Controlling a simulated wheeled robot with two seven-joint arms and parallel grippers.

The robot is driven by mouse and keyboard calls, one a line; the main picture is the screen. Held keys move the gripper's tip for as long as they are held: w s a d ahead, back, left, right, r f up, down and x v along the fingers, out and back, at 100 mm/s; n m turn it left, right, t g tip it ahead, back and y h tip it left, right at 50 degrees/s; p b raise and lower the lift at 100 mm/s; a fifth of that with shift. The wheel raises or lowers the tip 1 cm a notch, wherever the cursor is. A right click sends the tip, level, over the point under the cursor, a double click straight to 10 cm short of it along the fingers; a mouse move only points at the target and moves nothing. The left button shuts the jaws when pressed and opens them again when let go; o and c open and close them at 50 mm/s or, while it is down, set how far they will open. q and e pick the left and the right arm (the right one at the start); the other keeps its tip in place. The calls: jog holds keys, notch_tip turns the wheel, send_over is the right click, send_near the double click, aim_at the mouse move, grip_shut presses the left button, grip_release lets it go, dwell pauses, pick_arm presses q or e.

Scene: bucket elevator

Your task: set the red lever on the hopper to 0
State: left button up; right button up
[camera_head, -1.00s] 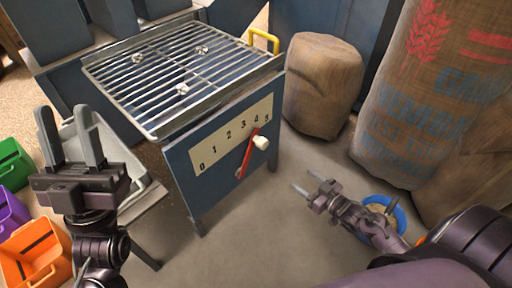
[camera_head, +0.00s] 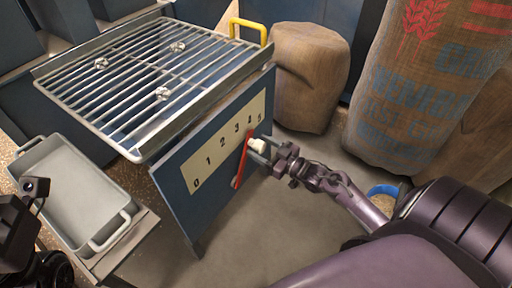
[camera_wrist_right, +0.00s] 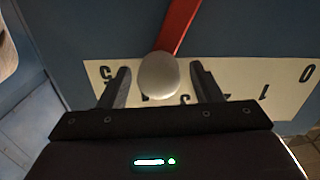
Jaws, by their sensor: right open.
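The red lever (camera_head: 242,162) is on the blue side of the hopper (camera_head: 168,172), its cream knob (camera_head: 257,145) near the 4 to 5 end of the number plate (camera_head: 221,147). The 0 is at the plate's other end. My right gripper (camera_head: 264,149) is at the knob, jaws open. In the right wrist view, the knob (camera_wrist_right: 159,75) lies between the two fingers of the gripper (camera_wrist_right: 165,84), with a gap on each side. My left arm shows only in part at the lower left edge; its fingers are out of view.
A slatted grate (camera_head: 152,80) with several small metal pieces tops the hopper, with a yellow handle (camera_head: 250,30) behind. A grey tray (camera_head: 75,195) stands left. Sacks (camera_head: 308,75) stand behind my right arm. The floor below the hopper's front is clear.

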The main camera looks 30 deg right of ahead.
jog(key=shift+x, duration=1)
jog(key=shift+c, duration=0.5)
grip_shut()
